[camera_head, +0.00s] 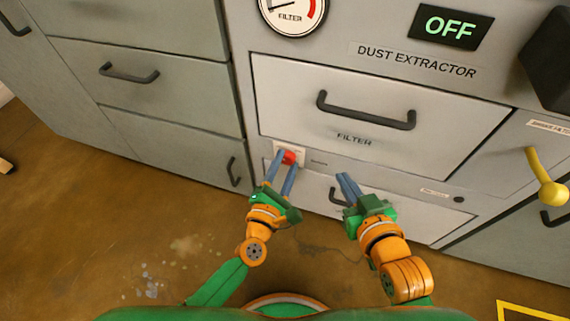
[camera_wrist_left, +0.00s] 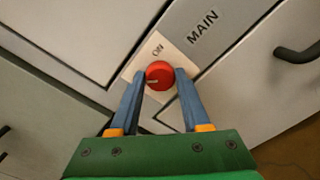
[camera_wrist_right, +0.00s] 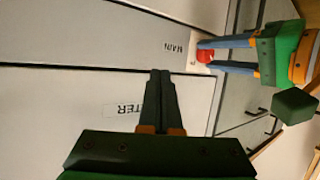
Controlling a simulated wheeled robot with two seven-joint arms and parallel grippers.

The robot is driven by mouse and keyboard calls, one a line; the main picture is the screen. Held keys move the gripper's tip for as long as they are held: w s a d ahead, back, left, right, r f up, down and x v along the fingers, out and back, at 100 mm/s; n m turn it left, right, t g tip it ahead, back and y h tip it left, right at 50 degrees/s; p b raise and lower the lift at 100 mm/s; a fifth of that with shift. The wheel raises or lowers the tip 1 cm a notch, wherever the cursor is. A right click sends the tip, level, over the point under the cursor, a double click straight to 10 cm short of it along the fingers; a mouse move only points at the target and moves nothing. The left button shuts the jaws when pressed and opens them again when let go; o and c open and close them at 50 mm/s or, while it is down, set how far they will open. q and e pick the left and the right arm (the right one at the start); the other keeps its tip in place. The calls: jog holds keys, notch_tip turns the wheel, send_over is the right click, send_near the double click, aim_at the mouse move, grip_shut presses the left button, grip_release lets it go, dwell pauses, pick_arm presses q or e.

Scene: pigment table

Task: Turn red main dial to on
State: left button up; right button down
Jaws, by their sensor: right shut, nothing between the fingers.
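The red main dial (camera_head: 289,157) sits on a pale plate low on the grey cabinet front. In the left wrist view the dial (camera_wrist_left: 159,75) shows a light pointer mark, with "ON" on the plate above it and "MAIN" beside it. My left gripper (camera_head: 285,164) has its blue fingers on either side of the dial; its fingertips (camera_wrist_left: 161,74) appear level with it. Whether both fingers press on it is hard to tell. My right gripper (camera_head: 345,177) is shut and empty, in front of the lower drawer to the right of the dial. The display (camera_head: 450,27) reads "OFF".
A filter drawer with a black handle (camera_head: 366,112) is above the dial. A yellow lever (camera_head: 545,178) sticks out at the right. A gauge (camera_head: 292,12) is at the top. Grey drawers (camera_head: 150,95) stand at the left. The brown floor in front is mostly clear.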

pick_arm(q)
grip_shut()
pick_arm(e)
jog(key=shift+s+f, duration=0.1)
jog(key=shift+f, duration=0.05)
pick_arm(q)
jog(key=m+p, duration=0.1)
jog(key=m, duration=0.3)
jog(key=shift+m, duration=0.4)
jog(key=m+p, duration=0.1)
jog(key=m, duration=0.4)
jog(key=shift+f+p, duration=0.1)
jog(key=shift+p, duration=0.25)
jog(key=shift+m, duration=0.7)
jog(key=m+p, duration=0.1)
jog(key=m, duration=0.1)
jog(key=shift+m, duration=0.3)
jog(key=shift+m+p, duration=0.3)
jog(key=shift+m, duration=1.8)
pick_arm(e)
jog(key=s+d+f+g+h, duration=0.2)
jog(key=s+d+f+g, duration=0.2)
jog(key=s+f+g, duration=0.6)
jog(key=shift+s+f+m, duration=0.4)
jog(key=shift+s+f, duration=1.1)
jog(key=shift+f, duration=0.65)
jog(key=shift+d+f, duration=0.1)
